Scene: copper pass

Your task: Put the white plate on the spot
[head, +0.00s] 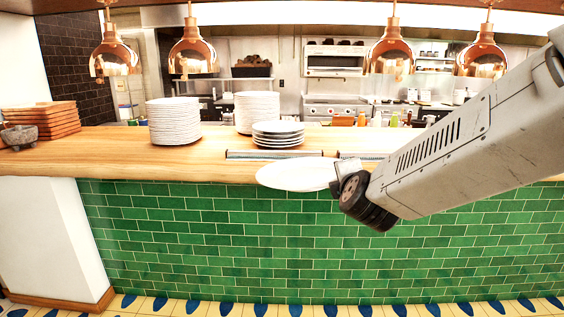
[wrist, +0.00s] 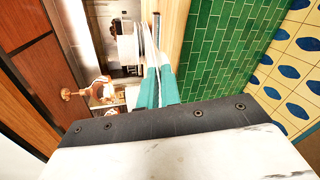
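The white plate (head: 298,175) is in the head view, nearly level, across the front edge of the wooden counter (head: 100,150). My gripper (head: 342,186) is at the plate's right end, and its fingers are mostly hidden there. I cannot make out a marked spot on the counter.
Two tall plate stacks (head: 173,121) (head: 257,112) and a short stack (head: 278,134) stand on the counter. A metal rail (head: 270,154) lies behind the plate. Wooden boards (head: 42,118) and a stone bowl (head: 19,137) sit at left. Copper lamps (head: 194,52) hang above. The left-centre counter front is clear.

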